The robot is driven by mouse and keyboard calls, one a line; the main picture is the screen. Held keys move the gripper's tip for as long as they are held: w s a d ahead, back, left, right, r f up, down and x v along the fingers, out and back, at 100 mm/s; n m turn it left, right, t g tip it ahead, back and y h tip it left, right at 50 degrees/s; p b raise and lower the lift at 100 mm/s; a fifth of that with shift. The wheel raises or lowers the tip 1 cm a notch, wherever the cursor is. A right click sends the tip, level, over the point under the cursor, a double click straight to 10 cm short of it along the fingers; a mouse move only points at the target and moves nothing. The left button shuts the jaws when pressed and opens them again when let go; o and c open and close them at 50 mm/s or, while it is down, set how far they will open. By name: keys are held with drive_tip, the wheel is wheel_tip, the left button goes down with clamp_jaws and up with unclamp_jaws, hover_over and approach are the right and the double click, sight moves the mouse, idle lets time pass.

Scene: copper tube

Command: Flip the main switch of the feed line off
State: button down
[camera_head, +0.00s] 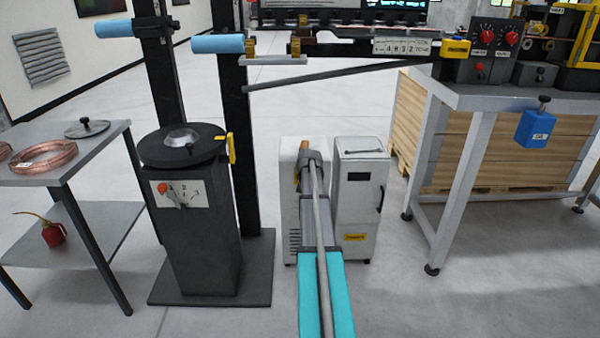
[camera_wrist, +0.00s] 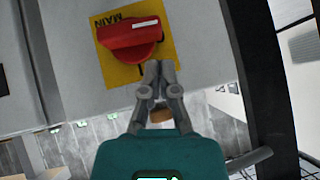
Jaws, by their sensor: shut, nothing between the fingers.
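The main switch (camera_wrist: 128,38) is a red rotary knob on a yellow plate (camera_wrist: 165,72) in the wrist view. The word MAIN appears upside down on the plate. The knob's raised grip lies nearly level in the picture, with a white bar near its upper edge. My gripper (camera_wrist: 159,68) is shut and empty, its fingertips at the knob's lower right edge; whether they touch it I cannot tell. The plate sits on a light grey panel (camera_wrist: 195,30). I cannot make out the switch or my fingertips in the head view.
A white cabinet (camera_head: 361,200) stands in the middle of the head view. A dark pedestal (camera_head: 200,245) with a small dial plate stands left of it. A side table with copper coils (camera_head: 44,156) is far left; a workbench (camera_head: 470,97) is right.

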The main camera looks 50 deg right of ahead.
drive_tip(key=w+r+p+v, duration=0.1)
drive_tip(key=p+v, duration=0.7)
drive_tip(key=v, duration=0.3)
drive_tip(key=shift+r, duration=0.15)
idle(0.7)
drive_tip(key=w+a+f+n+g+y, duration=0.1)
drive_tip(key=a+f+n+y, duration=0.1)
drive_tip(key=a, duration=1.4)
drive_tip(key=w+a+f+n+g+y, duration=0.2)
drive_tip(key=a+n, duration=0.1)
drive_tip(key=a, duration=1.3)
drive_tip(key=s+a+f+n+g, duration=0.1)
drive_tip(key=s+a+n+g, duration=0.1)
drive_tip(key=s+a, duration=0.5)
drive_tip(key=s+a+n+g+y, duration=0.1)
drive_tip(key=s+a, duration=0.2)
drive_tip(key=a, duration=0.8)
drive_tip(key=s+a+f+n+g, duration=0.15)
drive_tip(key=s+a, duration=0.35)
drive_tip(key=a, duration=0.5)
wheel_tip(320, 180, up, 25)
drive_tip(key=p, duration=2.5)
drive_tip(key=shift+w+d+r+n, duration=0.15)
drive_tip(key=shift+w+d+n, duration=0.1)
drive_tip(key=shift+n, duration=0.1)
